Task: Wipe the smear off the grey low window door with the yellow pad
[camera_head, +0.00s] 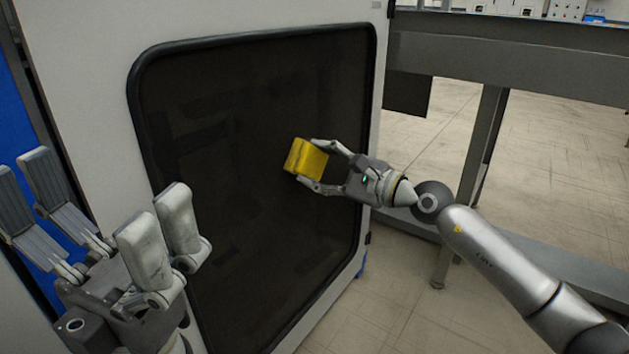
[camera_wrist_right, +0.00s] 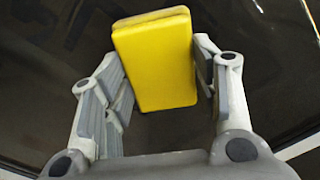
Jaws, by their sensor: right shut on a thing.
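The grey low door has a dark window (camera_head: 235,240) in a rounded black frame, set in a pale panel (camera_head: 90,60). My right gripper (camera_head: 313,163) is shut on the yellow pad (camera_head: 304,158) in front of the right half of the window. In the right wrist view the pad (camera_wrist_right: 155,60) sits between the fingers, its flat yellow side showing. I cannot tell whether the pad touches the glass. Faint darker shapes show on the window; I cannot make out a clear smear. My left gripper (camera_head: 95,195) is open and empty at the left.
A grey metal frame with a beam (camera_head: 500,55) and legs stands right of the door, near my right arm. Pale tiled floor (camera_head: 420,310) shows beneath it. A blue panel (camera_head: 18,110) is at the far left behind my left gripper.

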